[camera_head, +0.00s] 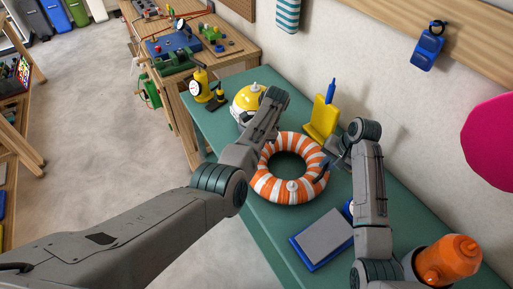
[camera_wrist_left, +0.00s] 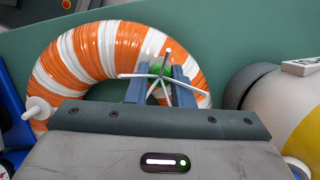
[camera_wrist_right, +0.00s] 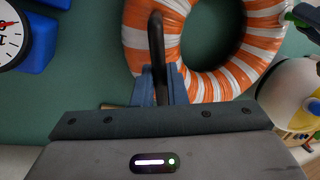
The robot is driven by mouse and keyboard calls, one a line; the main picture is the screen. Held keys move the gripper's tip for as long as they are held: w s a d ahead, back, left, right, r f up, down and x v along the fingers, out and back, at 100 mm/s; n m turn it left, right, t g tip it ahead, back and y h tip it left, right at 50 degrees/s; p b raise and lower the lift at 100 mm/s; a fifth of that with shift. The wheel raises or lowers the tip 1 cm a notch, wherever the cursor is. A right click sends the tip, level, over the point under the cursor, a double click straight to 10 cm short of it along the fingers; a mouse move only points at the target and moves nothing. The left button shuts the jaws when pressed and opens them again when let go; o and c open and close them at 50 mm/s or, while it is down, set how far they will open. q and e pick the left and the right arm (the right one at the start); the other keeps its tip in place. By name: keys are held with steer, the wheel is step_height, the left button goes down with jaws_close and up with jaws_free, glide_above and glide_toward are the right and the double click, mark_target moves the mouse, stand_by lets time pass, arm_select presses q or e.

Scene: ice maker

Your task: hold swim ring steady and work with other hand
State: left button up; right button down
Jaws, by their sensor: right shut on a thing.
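The orange-and-white swim ring (camera_head: 264,184) lies flat on the green table. A white valve (camera_head: 292,186) stands up on its near side. My right gripper (camera_wrist_right: 161,72) is at the ring's right edge, shut on a black curved rod (camera_wrist_right: 156,38) that reaches over the ring. In the head view, my left arm hides my left gripper. In the left wrist view, the left gripper's (camera_wrist_left: 160,72) blue fingers are apart over the ring's edge. A small green part (camera_wrist_left: 161,69) and thin white rods (camera_wrist_left: 182,83) show between and around them; whether they are gripped is unclear.
A yellow-and-white dome (camera_head: 245,101) stands behind the ring. A yellow block with a blue top (camera_head: 322,117) stands behind right. A grey-and-blue pad (camera_head: 324,236) lies in front. An orange hydrant-shaped object (camera_head: 449,259) is at the near right. The wall borders the table's right side.

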arm_select(q)
steer(key=o, duration=0.5)
steer(key=shift+c, duration=0.2)
steer(key=shift+r, duration=3.5)
